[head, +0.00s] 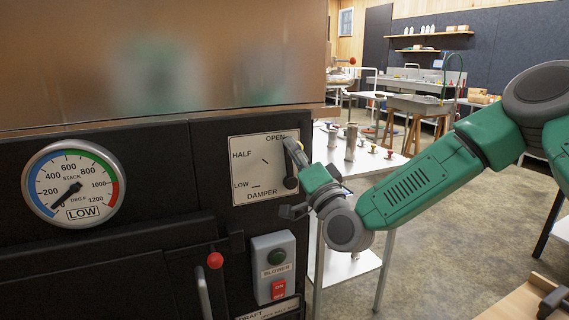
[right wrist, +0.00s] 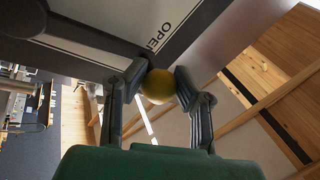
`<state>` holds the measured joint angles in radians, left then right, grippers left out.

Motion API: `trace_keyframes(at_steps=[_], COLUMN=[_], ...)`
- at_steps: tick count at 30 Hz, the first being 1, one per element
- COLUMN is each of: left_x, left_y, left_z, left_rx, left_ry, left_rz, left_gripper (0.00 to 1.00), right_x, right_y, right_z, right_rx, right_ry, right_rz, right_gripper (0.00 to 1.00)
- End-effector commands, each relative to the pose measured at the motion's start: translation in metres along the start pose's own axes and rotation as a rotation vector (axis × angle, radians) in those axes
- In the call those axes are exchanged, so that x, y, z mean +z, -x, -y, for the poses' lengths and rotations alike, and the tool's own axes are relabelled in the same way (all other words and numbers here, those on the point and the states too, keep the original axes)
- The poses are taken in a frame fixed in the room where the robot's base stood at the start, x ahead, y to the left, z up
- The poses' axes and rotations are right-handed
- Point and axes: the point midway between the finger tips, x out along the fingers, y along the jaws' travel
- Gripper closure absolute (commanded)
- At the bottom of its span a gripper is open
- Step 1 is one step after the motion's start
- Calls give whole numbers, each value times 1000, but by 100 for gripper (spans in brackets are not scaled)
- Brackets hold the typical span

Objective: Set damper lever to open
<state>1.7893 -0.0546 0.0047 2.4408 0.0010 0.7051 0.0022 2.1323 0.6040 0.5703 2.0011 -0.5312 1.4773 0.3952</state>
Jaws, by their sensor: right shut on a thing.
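The damper plate (head: 255,185) is a pale panel marked OPEN at the top, HALF and LOW on its left side. The dark damper lever (head: 290,172) stands near upright at the plate's right side, its upper end near the OPEN mark. My right gripper (head: 294,148) is at that upper end and covers its knob in the head view. In the right wrist view, the yellow ball knob (right wrist: 158,87) sits between the two fingers of my right gripper (right wrist: 161,80), which is shut on it, with the OPEN lettering just beyond. My left gripper is not in view.
Left of the plate is a round stack gauge (head: 74,185) reading LOW. Below are a red-knobbed lever (head: 215,261) and a grey blower switch box (head: 273,265). A white table (head: 345,158) with metal cylinders stands just right of the evaporator. Open floor lies farther right.

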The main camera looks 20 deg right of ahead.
Motion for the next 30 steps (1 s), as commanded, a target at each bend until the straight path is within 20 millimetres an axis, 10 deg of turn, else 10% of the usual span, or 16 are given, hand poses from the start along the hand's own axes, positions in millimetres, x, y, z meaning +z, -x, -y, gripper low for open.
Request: trace_keyframes(at_steps=[29, 30], left_x=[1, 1], left_y=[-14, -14], left_z=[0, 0], left_rx=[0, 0], left_ry=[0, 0], left_rz=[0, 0], left_gripper=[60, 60], right_x=[-34, -34], right_y=[-2, -2], right_z=[-8, -8], right_rx=[18, 18], right_ry=[-198, -198], right_rz=[-120, -120], right_gripper=[100, 66])
